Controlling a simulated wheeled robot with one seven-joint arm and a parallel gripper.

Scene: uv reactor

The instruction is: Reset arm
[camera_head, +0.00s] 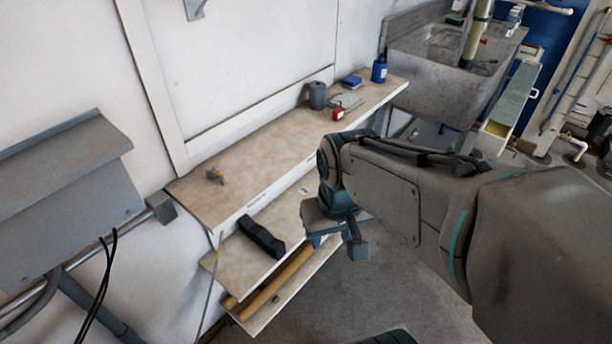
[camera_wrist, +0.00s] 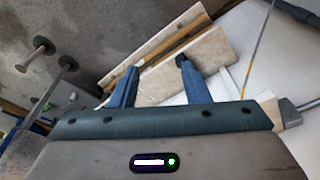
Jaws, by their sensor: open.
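My arm reaches in from the right in the head view, and my gripper (camera_head: 335,243) hangs in front of the shelf unit, beside its lower shelves. In the wrist view, my gripper (camera_wrist: 155,82) shows two blue fingers spread well apart with nothing between them. It is open and empty. Beyond the fingers, the wrist view shows shelf boards and pale wall. The gripper looks apart from the shelves, though the exact gap cannot be told.
The shelf's top board (camera_head: 255,150) bears a grey cup (camera_head: 317,95), a blue bottle (camera_head: 379,69), a red item (camera_head: 338,113) and a small orange-grey part (camera_head: 215,176). A black object (camera_head: 262,237) lies on the lower shelf. A sink (camera_head: 440,75) stands behind. Open floor (camera_head: 370,300) lies in front.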

